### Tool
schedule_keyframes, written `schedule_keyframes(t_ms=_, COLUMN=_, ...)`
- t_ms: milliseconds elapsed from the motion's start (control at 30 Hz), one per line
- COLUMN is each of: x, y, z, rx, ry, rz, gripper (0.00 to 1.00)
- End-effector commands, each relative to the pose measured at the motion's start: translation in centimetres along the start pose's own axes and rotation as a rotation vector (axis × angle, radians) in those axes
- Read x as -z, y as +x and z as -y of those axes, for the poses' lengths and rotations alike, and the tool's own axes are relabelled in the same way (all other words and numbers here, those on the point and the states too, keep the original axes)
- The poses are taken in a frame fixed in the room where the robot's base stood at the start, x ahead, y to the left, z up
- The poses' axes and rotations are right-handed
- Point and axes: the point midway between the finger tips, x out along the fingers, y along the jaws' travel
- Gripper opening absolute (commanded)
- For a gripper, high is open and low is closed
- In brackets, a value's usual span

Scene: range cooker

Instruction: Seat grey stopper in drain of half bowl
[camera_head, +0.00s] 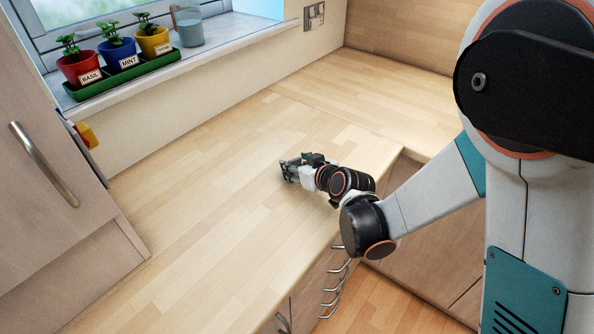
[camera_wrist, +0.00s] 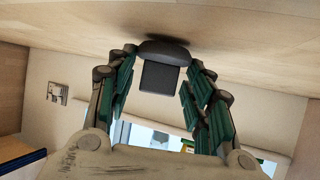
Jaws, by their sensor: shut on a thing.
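My gripper (camera_head: 287,170) is low over the wooden worktop in the head view, its fingers pointing left. In the wrist view my gripper (camera_wrist: 163,60) has its two green-padded fingers closed on the sides of a dark grey stopper (camera_wrist: 163,50). The stopper shows a rounded wide part and a squarish block below it in the picture. It lies close to the wood surface, and I cannot tell whether it touches it. In the head view the stopper cannot be made out at the fingers. The half bowl and its drain are in neither view.
The worktop (camera_head: 190,210) around my gripper is clear. A green tray (camera_head: 125,75) with basil, mint and a third potted herb stands on the windowsill beside a grey-blue cup (camera_head: 190,30). A tall cabinet (camera_head: 50,170) stands at the left. Drawers with handles lie below the front edge.

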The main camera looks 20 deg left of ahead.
Motion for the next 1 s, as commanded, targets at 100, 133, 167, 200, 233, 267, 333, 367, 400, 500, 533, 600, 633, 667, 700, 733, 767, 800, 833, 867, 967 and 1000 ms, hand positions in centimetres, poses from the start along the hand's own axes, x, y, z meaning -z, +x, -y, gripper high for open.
schedule_keyframes(t_ms=100, x=-0.46, y=0.15, z=0.0, rx=0.0, ry=0.0, rz=0.0, gripper=0.31)
schedule_keyframes(t_ms=133, x=-0.4, y=0.12, z=0.0, rx=0.0, ry=0.0, rz=0.0, gripper=0.31)
schedule_keyframes(t_ms=167, x=-0.36, y=0.1, z=0.0, rx=0.0, ry=0.0, rz=0.0, gripper=0.31)
schedule_keyframes(t_ms=200, x=-0.34, y=0.09, z=0.0, rx=0.0, ry=0.0, rz=0.0, gripper=0.31)
schedule_keyframes(t_ms=233, x=-0.33, y=0.09, z=0.0, rx=0.0, ry=0.0, rz=0.0, gripper=0.31)
schedule_keyframes(t_ms=267, x=-0.34, y=0.09, z=0.0, rx=0.0, ry=0.0, rz=0.0, gripper=0.31)
schedule_keyframes(t_ms=333, x=-0.46, y=0.16, z=0.0, rx=0.0, ry=0.0, rz=0.0, gripper=0.31)
schedule_keyframes(t_ms=367, x=-0.56, y=0.22, z=0.0, rx=0.0, ry=0.0, rz=0.0, gripper=0.31)
schedule_keyframes(t_ms=400, x=-0.67, y=0.28, z=0.0, rx=0.0, ry=0.0, rz=0.0, gripper=0.31)
schedule_keyframes(t_ms=500, x=-0.57, y=0.22, z=0.0, rx=0.0, ry=0.0, rz=0.0, gripper=0.67)
schedule_keyframes(t_ms=533, x=-0.56, y=0.22, z=0.0, rx=0.0, ry=0.0, rz=0.0, gripper=0.67)
schedule_keyframes(t_ms=600, x=-0.56, y=0.22, z=0.0, rx=0.0, ry=0.0, rz=0.0, gripper=0.67)
schedule_keyframes(t_ms=633, x=-0.55, y=0.22, z=0.0, rx=0.0, ry=0.0, rz=0.0, gripper=0.67)
schedule_keyframes(t_ms=667, x=-0.55, y=0.22, z=0.0, rx=0.0, ry=0.0, rz=0.0, gripper=0.67)
schedule_keyframes(t_ms=700, x=-0.55, y=0.22, z=0.0, rx=0.0, ry=0.0, rz=0.0, gripper=0.67)
schedule_keyframes(t_ms=733, x=-0.55, y=0.22, z=0.0, rx=0.0, ry=0.0, rz=0.0, gripper=0.67)
schedule_keyframes(t_ms=767, x=-0.55, y=0.22, z=0.0, rx=0.0, ry=0.0, rz=0.0, gripper=0.67)
schedule_keyframes(t_ms=800, x=-0.55, y=0.22, z=0.0, rx=0.0, ry=0.0, rz=0.0, gripper=0.67)
schedule_keyframes(t_ms=833, x=-0.53, y=0.21, z=0.0, rx=0.0, ry=0.0, rz=0.0, gripper=0.67)
schedule_keyframes(t_ms=867, x=-0.49, y=0.19, z=0.0, rx=0.0, ry=0.0, rz=0.0, gripper=0.67)
schedule_keyframes(t_ms=967, x=-0.15, y=-0.06, z=0.0, rx=0.0, ry=0.0, rz=0.0, gripper=0.67)
schedule_keyframes(t_ms=1000, x=-0.2, y=-0.59, z=-0.03, rx=0.0, ry=0.0, rz=0.0, gripper=0.67)
